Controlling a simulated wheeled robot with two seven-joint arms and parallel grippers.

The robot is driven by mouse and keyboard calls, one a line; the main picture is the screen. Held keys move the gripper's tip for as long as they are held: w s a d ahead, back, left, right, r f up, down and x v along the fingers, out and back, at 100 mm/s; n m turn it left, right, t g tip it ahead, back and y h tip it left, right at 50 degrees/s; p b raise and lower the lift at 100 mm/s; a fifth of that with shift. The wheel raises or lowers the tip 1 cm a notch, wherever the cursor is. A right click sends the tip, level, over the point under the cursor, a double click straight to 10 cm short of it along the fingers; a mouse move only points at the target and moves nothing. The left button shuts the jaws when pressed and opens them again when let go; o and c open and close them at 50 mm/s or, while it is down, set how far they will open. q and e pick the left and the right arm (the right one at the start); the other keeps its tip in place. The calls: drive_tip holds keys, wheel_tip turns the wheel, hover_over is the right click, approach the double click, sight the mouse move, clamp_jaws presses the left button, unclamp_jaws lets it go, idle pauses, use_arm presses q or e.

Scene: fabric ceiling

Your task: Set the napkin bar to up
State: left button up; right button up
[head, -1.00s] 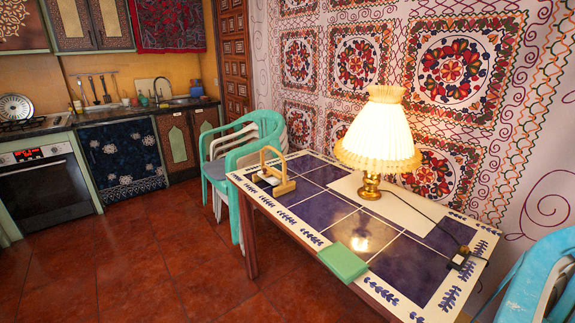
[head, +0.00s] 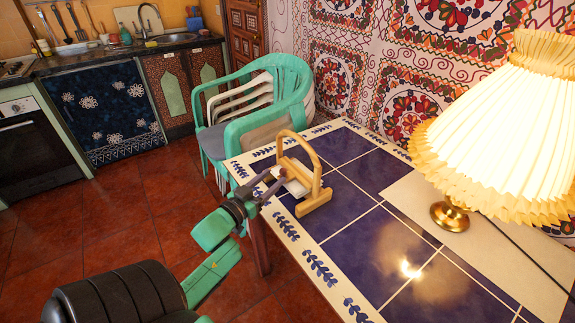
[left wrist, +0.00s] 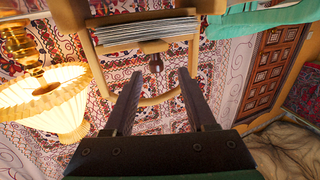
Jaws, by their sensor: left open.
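The wooden napkin holder (head: 312,200) stands on the far left corner of the tiled table. Its arched wooden bar (head: 310,152) rises above a pale stack of napkins (head: 297,186). My left gripper (head: 268,181) is open beside the holder's left side, at the table edge, with nothing visible between its fingers. In the left wrist view, the open gripper (left wrist: 160,76) points toward the holder, with the napkin stack (left wrist: 146,34) and the wooden frame beyond the fingertips. I cannot tell whether a finger touches the holder. My right gripper is not in view.
A lit lamp (head: 500,125) stands on the table (head: 385,240) at right, its brass base (head: 450,215) on a pale sheet. Stacked green and white chairs (head: 245,105) stand close behind the holder. The table's middle is clear.

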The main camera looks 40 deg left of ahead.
sight(289, 172)
use_arm(q)
drive_tip(key=w, duration=0.7)
drive_tip(key=shift+w+d+r, duration=0.2)
drive_tip(key=shift+w+r, duration=0.05)
drive_tip(key=shift+w+a+f, duration=0.15)
drive_tip(key=shift+w+f, duration=0.05)
drive_tip(key=shift+w, duration=0.25)
drive_tip(key=shift+s+r, duration=0.1)
clamp_jaws()
idle(0.4)
